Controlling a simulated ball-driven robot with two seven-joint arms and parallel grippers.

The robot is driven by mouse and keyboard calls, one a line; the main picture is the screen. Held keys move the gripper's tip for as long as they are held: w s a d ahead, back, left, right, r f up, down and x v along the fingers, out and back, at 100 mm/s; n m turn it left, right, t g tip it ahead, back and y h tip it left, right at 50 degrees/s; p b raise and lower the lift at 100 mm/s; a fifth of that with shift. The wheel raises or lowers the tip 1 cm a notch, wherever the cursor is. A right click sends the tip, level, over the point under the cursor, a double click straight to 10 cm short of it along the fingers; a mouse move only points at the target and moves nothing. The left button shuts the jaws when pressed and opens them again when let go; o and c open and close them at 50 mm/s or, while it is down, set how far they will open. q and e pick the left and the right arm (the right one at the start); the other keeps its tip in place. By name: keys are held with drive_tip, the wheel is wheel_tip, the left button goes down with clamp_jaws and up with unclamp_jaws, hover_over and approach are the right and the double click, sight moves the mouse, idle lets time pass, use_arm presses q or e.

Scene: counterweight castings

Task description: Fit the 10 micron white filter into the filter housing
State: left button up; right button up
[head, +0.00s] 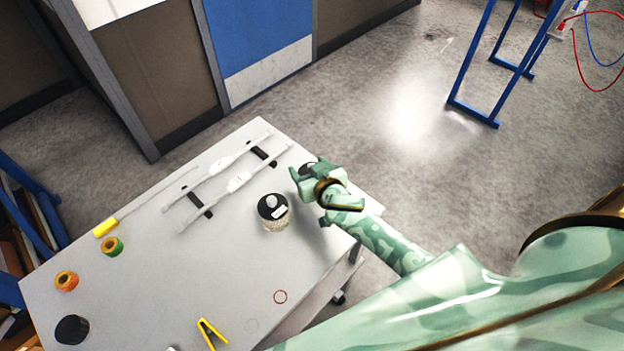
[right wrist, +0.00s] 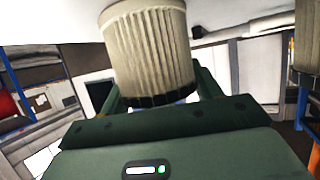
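My right gripper (head: 306,177) is at the right edge of the table, at a black-capped thing (head: 308,166) that it partly hides. In the right wrist view a pale pleated filter (right wrist: 150,45) with a black rim fills the space between my right gripper's fingers (right wrist: 160,88). The fingers lie close along both sides; I cannot tell whether they press on it. A second pleated filter (head: 273,222), with a black top and white label, stands to the left; the label is unreadable. A pleated cylinder also shows at the right wrist view's right edge. I cannot identify the filter housing. My left gripper is out of view.
White tube-like parts (head: 238,183) lie across black supports. The table's middle is mostly clear. A blue frame (head: 474,112) stands on the floor.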

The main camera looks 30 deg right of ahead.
drive_tip(key=c, duration=0.4)
